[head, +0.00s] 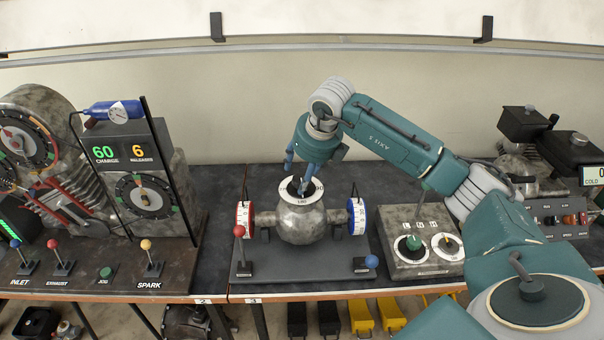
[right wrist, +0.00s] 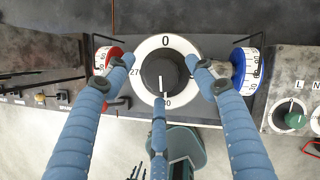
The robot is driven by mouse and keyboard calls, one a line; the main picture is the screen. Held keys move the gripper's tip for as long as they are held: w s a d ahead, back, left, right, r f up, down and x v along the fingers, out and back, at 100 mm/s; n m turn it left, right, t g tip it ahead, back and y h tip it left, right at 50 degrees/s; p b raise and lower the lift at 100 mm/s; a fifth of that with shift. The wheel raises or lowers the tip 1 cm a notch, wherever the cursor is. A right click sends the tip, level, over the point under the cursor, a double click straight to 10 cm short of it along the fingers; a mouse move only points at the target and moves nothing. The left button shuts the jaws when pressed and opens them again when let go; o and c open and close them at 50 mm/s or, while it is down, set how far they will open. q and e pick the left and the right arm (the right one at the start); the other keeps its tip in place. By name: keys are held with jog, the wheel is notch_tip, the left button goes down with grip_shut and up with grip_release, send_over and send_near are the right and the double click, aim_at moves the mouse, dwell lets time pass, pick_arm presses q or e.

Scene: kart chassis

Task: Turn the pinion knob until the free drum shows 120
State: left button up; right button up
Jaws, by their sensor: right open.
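The dark pinion knob (right wrist: 163,73) sits on top of the rounded metal housing (head: 302,226), inside a white dial ring (right wrist: 166,41) marked 0 and 270. The knob's white line points down the wrist picture, towards a mark partly hidden by a finger. My right gripper (head: 298,170) is open, its fingers spread around and above the knob; contact cannot be told. A red-rimmed drum (head: 244,221) is on the housing's left, a blue-rimmed drum (head: 357,217) on its right. Their readings are too small to read surely. My left gripper is out of view.
A red-ball lever (head: 239,232) stands upright at the front left of the base plate; a blue-ball lever (head: 371,262) leans low at the right. A two-dial box (head: 421,262) stands close on the right, and an engine panel (head: 145,185) on the left.

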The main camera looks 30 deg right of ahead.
jog(key=v, duration=1.1)
jog(key=shift+w, duration=0.1)
